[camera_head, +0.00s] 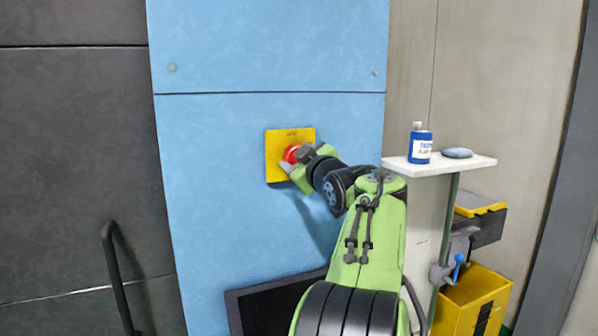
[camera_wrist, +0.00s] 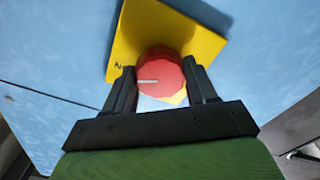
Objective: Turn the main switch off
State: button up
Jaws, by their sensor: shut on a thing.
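The main switch is a red round knob (camera_head: 291,153) on a yellow square plate (camera_head: 275,167), fixed to a blue panel. In the wrist view the red knob (camera_wrist: 161,75) sits between my two fingers, with a pale pointer line toward the left. The yellow plate (camera_wrist: 152,29) behind it looks tilted in that view. My gripper (camera_head: 293,160) is at the knob, and in the wrist view my gripper (camera_wrist: 162,82) is shut on it, one finger on each side. Part of the knob is hidden by my gripper in the head view.
A white shelf (camera_head: 470,165) to the right of my arm holds a blue and white bottle (camera_head: 421,148) and a grey-blue round object (camera_head: 457,153). Below stand a vise (camera_head: 455,257) and a yellow box (camera_head: 470,302). A dark curved handle (camera_head: 117,275) is at lower left.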

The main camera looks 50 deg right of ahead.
jog(key=n+b, duration=0.4)
jog(key=n, duration=0.8)
jog(key=shift+n+b, duration=0.4)
dwell(0.3)
jog(key=o, duration=1.1)
jog(key=shift+c, duration=0.2)
jog(key=b+v, duration=0.2)
jog(key=v, duration=1.3)
jog(key=shift+s+a+b, duration=0.15)
jog(key=shift+s+b, duration=0.2)
jog(key=shift+b, duration=0.05)
jog(key=shift+f, duration=0.1)
